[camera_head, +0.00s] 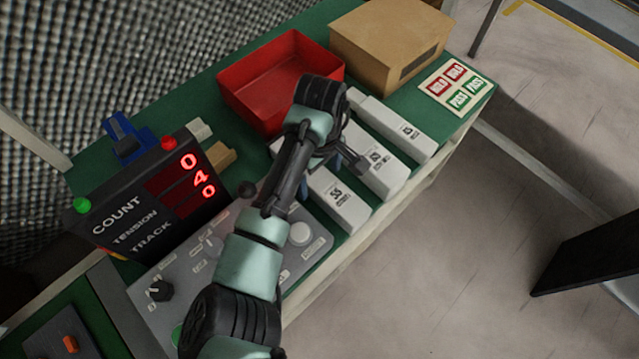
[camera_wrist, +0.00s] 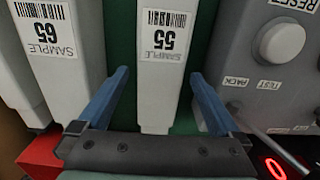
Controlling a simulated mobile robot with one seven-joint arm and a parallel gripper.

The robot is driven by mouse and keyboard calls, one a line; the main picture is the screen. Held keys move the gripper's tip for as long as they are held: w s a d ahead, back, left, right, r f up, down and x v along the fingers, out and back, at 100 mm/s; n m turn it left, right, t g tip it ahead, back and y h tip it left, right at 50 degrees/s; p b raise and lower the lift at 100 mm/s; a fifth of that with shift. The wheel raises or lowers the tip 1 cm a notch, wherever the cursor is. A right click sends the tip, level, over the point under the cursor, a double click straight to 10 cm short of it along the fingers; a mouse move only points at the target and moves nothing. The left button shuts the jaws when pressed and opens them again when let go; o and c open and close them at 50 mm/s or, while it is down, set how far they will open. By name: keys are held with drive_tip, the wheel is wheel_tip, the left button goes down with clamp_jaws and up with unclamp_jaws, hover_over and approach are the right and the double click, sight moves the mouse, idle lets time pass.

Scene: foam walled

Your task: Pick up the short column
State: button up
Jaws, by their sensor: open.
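The short column appears to be the white box marked 55 (camera_head: 338,203), lying nearest the control panel in the head view. In the wrist view the 55 column (camera_wrist: 163,98) runs up the middle, with its barcode label facing me. My gripper (camera_wrist: 160,75) is open, with one blue finger on each side of this column and green surface showing between fingers and box. In the head view my gripper (camera_head: 332,174) is over the column's far part and hides it. Whether the fingers reach down beside its sides I cannot tell.
A white column marked 65 (camera_wrist: 52,60) lies close beside the left finger. A third white column (camera_head: 402,130) lies farther right. The grey control panel (camera_wrist: 262,70) is close on the other side. A red tray (camera_head: 268,75) and a cardboard box (camera_head: 385,45) stand behind.

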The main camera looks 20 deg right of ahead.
drive_tip(key=shift+f, duration=0.6)
clamp_jaws()
drive_tip(key=shift+r, duration=0.1)
